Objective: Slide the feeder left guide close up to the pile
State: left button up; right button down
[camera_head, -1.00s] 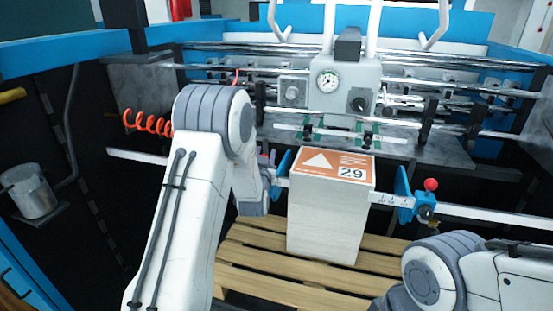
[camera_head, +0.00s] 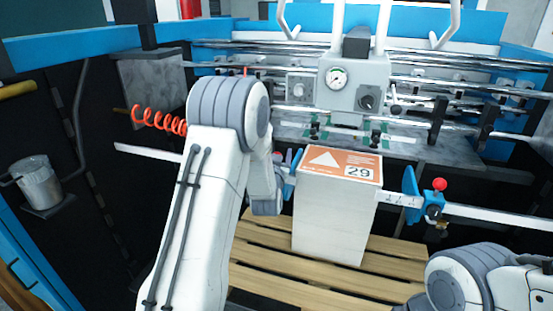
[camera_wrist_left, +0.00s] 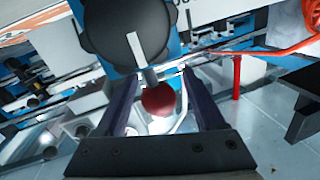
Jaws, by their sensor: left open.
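The pile (camera_head: 332,215), a tall white stack with an orange top sheet marked 29, stands on a wooden pallet. The blue left guide (camera_head: 289,188) shows as a narrow strip at the pile's left side, mostly hidden by my left arm; I cannot tell whether it touches the pile. In the left wrist view, my left gripper (camera_wrist_left: 160,98) is open, its dark fingers either side of a red ball knob (camera_wrist_left: 158,101). The knob's stem joins a black round part (camera_wrist_left: 128,32) on blue metal. My right gripper is out of view.
The right guide (camera_head: 411,190), blue with a red knob, stands right of the pile on a white scale bar (camera_head: 490,216). The feeder head with its gauge (camera_head: 337,78) is behind. An orange coiled hose (camera_head: 160,122) hangs left of my left arm.

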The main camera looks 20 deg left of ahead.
pick_arm(q)
jog(key=b+v, duration=0.3)
jog(key=v, duration=0.7)
jog(key=shift+b, duration=0.4)
jog(key=s+d+f+m+g+h, duration=0.2)
jog(key=s+d+f+g+h, duration=0.15)
jog(key=d, duration=0.35)
jog(key=s+d+f+m+g+h, duration=0.15)
jog(key=s+d, duration=0.25)
jog(key=d, duration=0.4)
jog(key=s+d+f+m+g+h, duration=0.1)
jog(key=s+d+f+g+h, duration=0.25)
jog(key=d, duration=0.35)
jog(key=s+d+m+g+y, duration=0.1)
jog(key=s+m+g, duration=0.3)
jog(key=s, duration=1.8)
jog(key=d+g, duration=0.1)
jog(key=g, duration=0.3)
jog(key=shift+y, duration=0.35)
